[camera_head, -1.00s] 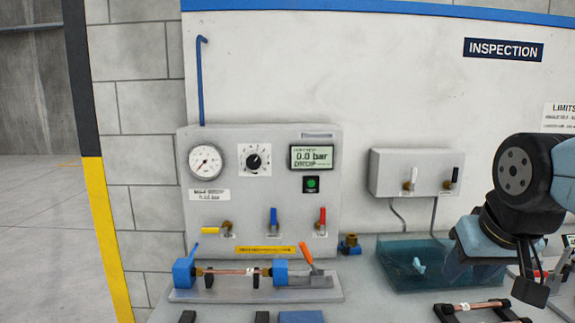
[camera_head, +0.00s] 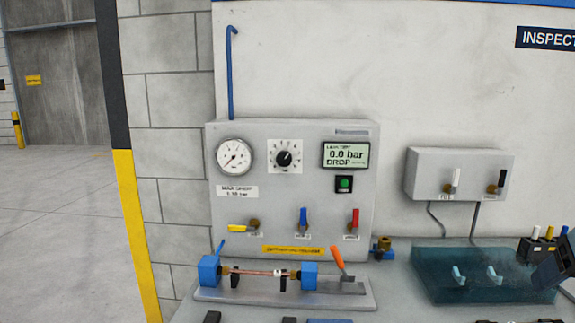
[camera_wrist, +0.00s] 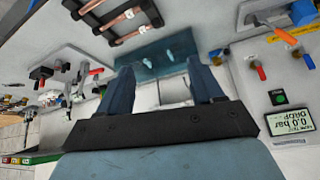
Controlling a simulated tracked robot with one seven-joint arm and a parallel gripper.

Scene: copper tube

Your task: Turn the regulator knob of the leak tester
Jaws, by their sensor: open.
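The leak tester (camera_head: 290,210) is a grey panel on the wall in the head view. Its regulator knob (camera_head: 284,159) is black on a white scale plate, right of the round pressure gauge (camera_head: 234,156). The display (camera_head: 346,155) reads 0.0 bar, with a green button (camera_head: 344,184) below it. My gripper (camera_wrist: 158,85) is open and empty in the wrist view, with the display (camera_wrist: 290,124) upside down at right and the knob out of that view. In the head view only a dark blue part of my arm's end shows at the right edge, away from the knob.
A copper tube (camera_head: 258,273) lies clamped in a fixture below the panel. Yellow, blue and red valve levers (camera_head: 303,219) stick out of the panel. A water tank (camera_head: 470,275) and a grey two-lever box (camera_head: 460,174) are to the right. The space before the knob is clear.

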